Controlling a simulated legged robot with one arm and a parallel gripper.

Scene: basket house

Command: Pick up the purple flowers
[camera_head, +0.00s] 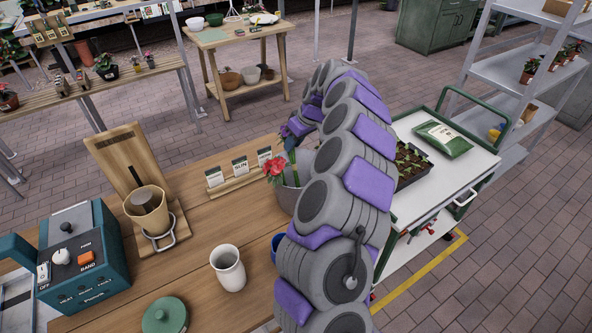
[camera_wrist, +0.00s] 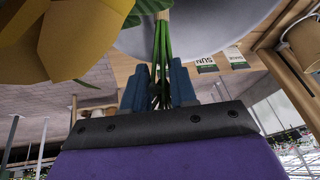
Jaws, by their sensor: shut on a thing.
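In the wrist view, my gripper (camera_wrist: 160,72) has its two dark blue fingers on either side of a bundle of green stems (camera_wrist: 161,45) and is shut on it. The blossoms of these stems cannot be made out there. Large yellow petals (camera_wrist: 45,40) fill the upper left. A grey bucket (camera_wrist: 205,28) is close behind the stems. In the head view, the bucket (camera_head: 286,197) stands on the wooden table with red flowers (camera_head: 275,169) at its left rim.
Seed packets (camera_head: 240,168) stand in a wooden holder beside the bucket. A white cup (camera_head: 228,267), a green lid (camera_head: 165,316), a wooden stand (camera_head: 133,170) and a teal device (camera_head: 85,260) occupy the table (camera_head: 205,225). A white cart (camera_head: 440,190) is at right.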

